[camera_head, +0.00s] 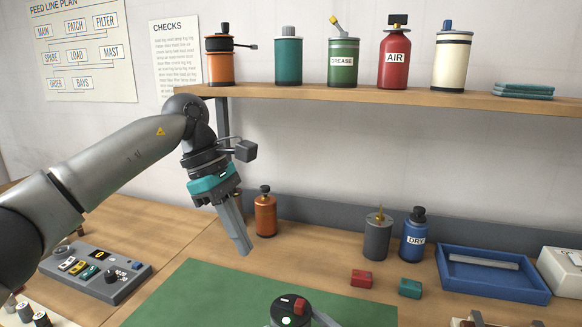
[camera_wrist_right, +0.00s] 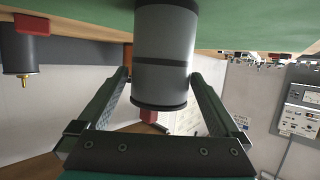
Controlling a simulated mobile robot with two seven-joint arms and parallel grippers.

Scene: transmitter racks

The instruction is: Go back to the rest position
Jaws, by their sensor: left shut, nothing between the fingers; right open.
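My left gripper (camera_head: 240,248) hangs above the bench in the head view, fingers together and empty, pointing down. It is in front of and left of a small orange canister (camera_head: 265,215). My right gripper (camera_wrist_right: 159,78) is open in the right wrist view, with one finger on each side of a grey cylinder (camera_wrist_right: 164,60) with a dark band. I cannot tell whether the fingers touch it. The cylinder stands on a green mat (camera_head: 215,295), with the wrist picture upside down.
A wooden shelf (camera_head: 390,98) carries several bottles. Below it stand a grey canister (camera_head: 377,240) and a blue DRY bottle (camera_head: 413,238). Red (camera_head: 361,278) and green (camera_head: 410,288) blocks lie near a blue tray (camera_head: 535,291). A control box (camera_head: 95,275) sits at left.

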